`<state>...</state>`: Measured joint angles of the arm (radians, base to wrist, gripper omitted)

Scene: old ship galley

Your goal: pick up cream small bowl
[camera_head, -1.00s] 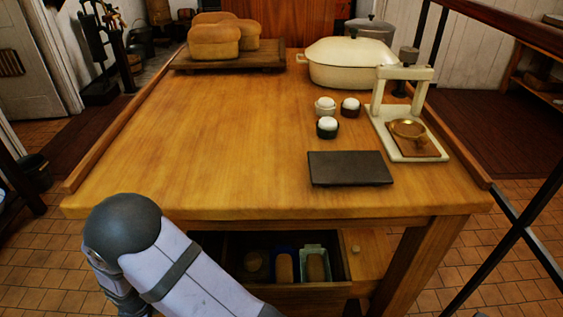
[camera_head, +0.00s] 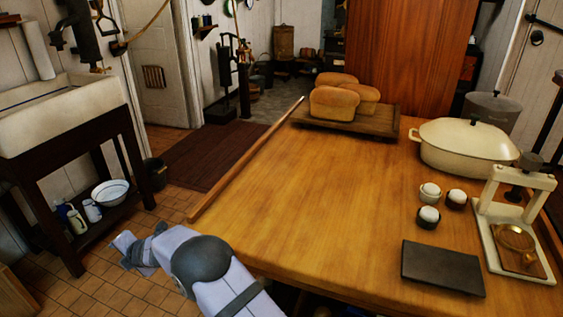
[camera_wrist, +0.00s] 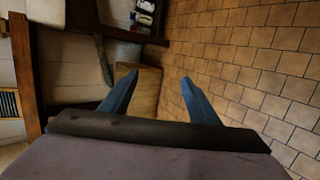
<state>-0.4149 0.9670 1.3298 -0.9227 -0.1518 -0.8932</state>
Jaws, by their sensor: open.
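A small cream bowl-like cup (camera_head: 430,195) with a white rounded top stands on the wooden table, right of the middle in the head view. Two dark cups stand close to it, one to its right (camera_head: 456,202) and one in front (camera_head: 427,221), each with a white top. A white bowl with a dark rim (camera_head: 110,193) sits on the low shelf under the sink at left. My gripper (camera_wrist: 160,76) is open, with two blue fingers apart and nothing between them. It is over the tiled floor, left of the table and far from the cups.
The wooden table (camera_head: 300,190) has clear space at its middle and left. Bread loaves (camera_head: 335,103) on a board, a cream lidded pot (camera_head: 465,148), a dark slab (camera_head: 443,268) and a white stand (camera_head: 490,225) are on it. A sink (camera_head: 60,112) stands at left.

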